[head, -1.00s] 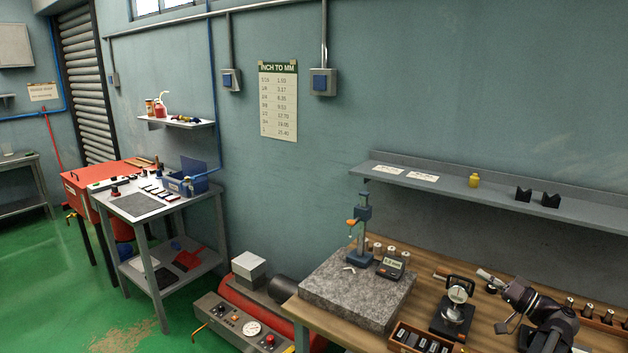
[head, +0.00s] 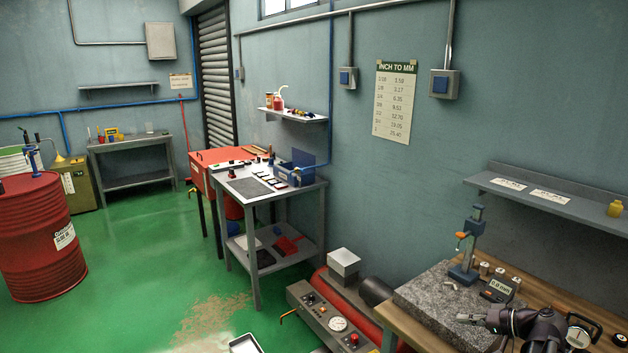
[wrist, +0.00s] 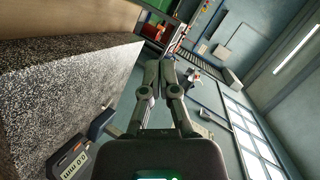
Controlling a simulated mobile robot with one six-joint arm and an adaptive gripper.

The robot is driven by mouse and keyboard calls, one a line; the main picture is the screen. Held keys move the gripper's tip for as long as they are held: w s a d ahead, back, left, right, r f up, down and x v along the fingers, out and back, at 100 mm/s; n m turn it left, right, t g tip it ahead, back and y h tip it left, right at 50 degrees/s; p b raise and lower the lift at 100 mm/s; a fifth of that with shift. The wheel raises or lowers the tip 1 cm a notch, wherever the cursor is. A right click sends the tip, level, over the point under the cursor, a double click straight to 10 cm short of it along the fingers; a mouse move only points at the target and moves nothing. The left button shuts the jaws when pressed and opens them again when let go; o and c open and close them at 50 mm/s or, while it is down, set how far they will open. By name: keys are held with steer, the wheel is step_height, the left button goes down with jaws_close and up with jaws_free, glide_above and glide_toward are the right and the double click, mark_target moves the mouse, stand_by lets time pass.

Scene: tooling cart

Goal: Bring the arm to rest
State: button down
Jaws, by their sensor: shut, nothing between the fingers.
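My gripper (head: 470,318) is at the lower right of the head view. It appears over or just in front of the grey granite plate (head: 420,302), with my dark arm reaching in from the right. In the wrist view my gripper (wrist: 166,66) has its fingers together and holds nothing. The granite plate (wrist: 75,75) fills the left of that view, beside the fingers. I cannot tell the exact gap between them.
On the plate stand a blue indicator stand (head: 468,250) and a digital readout (head: 497,289). A wall shelf (head: 545,192) is above.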

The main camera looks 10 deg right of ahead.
steer(key=a+f+n+g+h, duration=0.2)
steer(key=a+f+g, duration=0.1)
steer(key=a, duration=0.9)
steer(key=w+a+f+n+g+h, duration=0.1)
steer(key=a+f+g+h, duration=0.2)
steer(key=a, duration=0.9)
steer(key=w+a+f+n+g+h+b, duration=0.1)
steer(key=a+f, duration=0.5)
steer(key=a, duration=0.6)
steer(key=shift+w+n+g+h, duration=0.25)
steer(key=shift+n+g+h, duration=0.65)
steer(key=shift+g, duration=0.9)
